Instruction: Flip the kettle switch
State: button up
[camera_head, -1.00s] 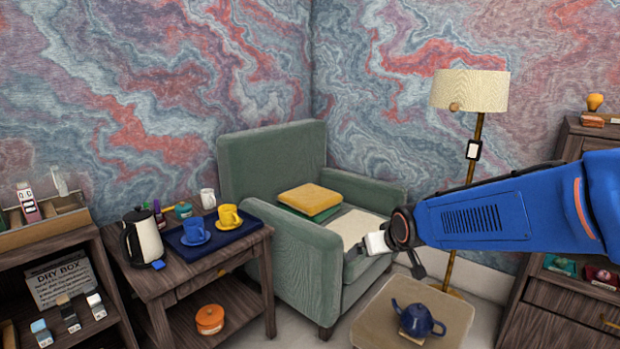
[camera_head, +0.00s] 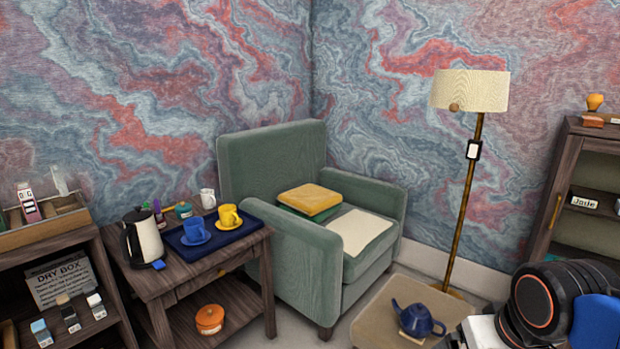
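The kettle (camera_head: 147,236), cream with a black handle and lid, stands upright on the small wooden side table (camera_head: 196,268) at the left. A small blue tab (camera_head: 158,264), which looks like its switch, sits low at the kettle's front right; I cannot tell which way it is set. My gripper (camera_head: 457,340) is at the bottom edge, right of the middle, far from the kettle. Only its white body and a bit of dark finger show, the rest being cut off by the frame, so its opening is hidden.
A blue tray (camera_head: 222,236) with a blue cup (camera_head: 195,229) and a yellow cup (camera_head: 229,217) is right of the kettle. A green armchair (camera_head: 300,270) and a low table (camera_head: 370,328) with a blue teapot (camera_head: 418,319) stand between my gripper and the side table.

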aim_at(156, 265)
jog(key=k+j+u, duration=0.15)
jog(key=j, duration=0.2)
jog(key=k+j+u, duration=0.1)
jog(key=j, duration=0.3)
jog(key=k+j+u, duration=0.15)
jog(key=j, duration=0.25)
jog(key=k+j+u, duration=0.1)
jog(key=j, duration=0.3)
jog(key=k+j+u, duration=0.15)
jog(key=j, duration=0.25)
